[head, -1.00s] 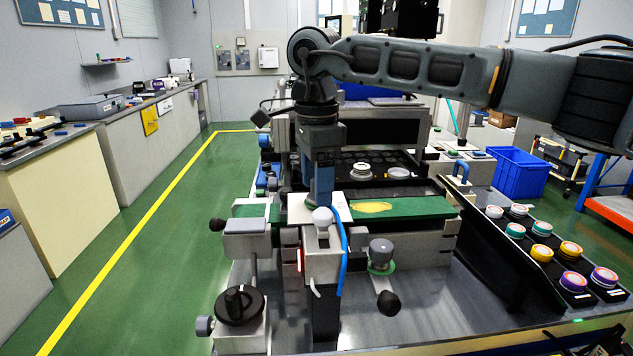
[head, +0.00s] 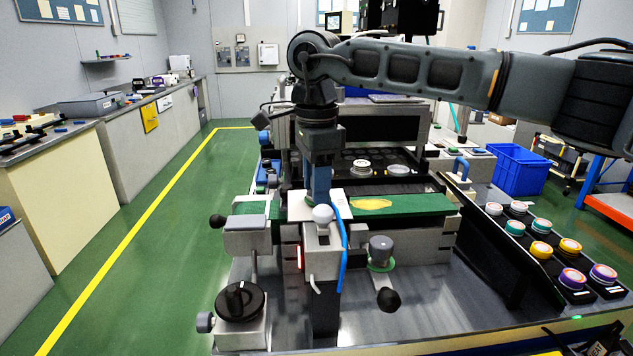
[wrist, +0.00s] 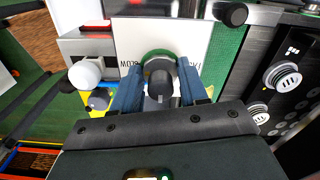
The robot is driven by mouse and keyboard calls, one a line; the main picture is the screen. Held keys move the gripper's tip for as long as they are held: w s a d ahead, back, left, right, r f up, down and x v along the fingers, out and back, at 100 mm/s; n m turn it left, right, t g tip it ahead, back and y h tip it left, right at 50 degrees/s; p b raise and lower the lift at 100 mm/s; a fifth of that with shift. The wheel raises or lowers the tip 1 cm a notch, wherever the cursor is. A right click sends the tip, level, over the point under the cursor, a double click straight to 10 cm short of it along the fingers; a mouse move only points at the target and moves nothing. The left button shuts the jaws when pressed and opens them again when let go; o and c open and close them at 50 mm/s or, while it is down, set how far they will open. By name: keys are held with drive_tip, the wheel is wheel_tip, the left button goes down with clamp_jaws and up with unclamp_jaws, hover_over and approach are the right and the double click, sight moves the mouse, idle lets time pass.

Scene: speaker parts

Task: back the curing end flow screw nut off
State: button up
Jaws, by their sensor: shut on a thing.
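In the wrist view, a dark grey round nut (wrist: 158,73) stands in front of a green ring on a white plate (wrist: 185,35) with partly hidden lettering; I take it for the flow screw nut. My gripper (wrist: 160,82) has its two blue fingers on either side of the nut, shut on it. In the head view my gripper (head: 318,185) points down at the white plate beside the green strip (head: 420,206). The nut is hidden there behind the white ball-shaped knob (head: 323,214) and the fingers.
The white knob also shows left of the fingers in the wrist view (wrist: 84,74). A grey knob (head: 381,250) and a black ball handle (head: 388,300) stand at the right front. A black rack (head: 540,250) holds several coloured round parts.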

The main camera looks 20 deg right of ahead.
drive_tip(key=shift+n, duration=0.3)
drive_tip(key=n+b, duration=0.1)
drive_tip(key=n, duration=0.2)
drive_tip(key=shift+n, duration=0.4)
drive_tip(key=n+b, duration=0.1)
drive_tip(key=n, duration=0.3)
drive_tip(key=shift+s, duration=0.1)
drive_tip(key=n, duration=0.5)
drive_tip(key=shift+d+n, duration=0.1)
drive_tip(key=shift+n, duration=0.3)
drive_tip(key=n, duration=0.4)
drive_tip(key=shift+f+n, duration=0.1)
drive_tip(key=shift+n, duration=0.2)
drive_tip(key=o, duration=1.1)
drive_tip(key=shift+c, duration=0.2)
drive_tip(key=shift+r, duration=0.2)
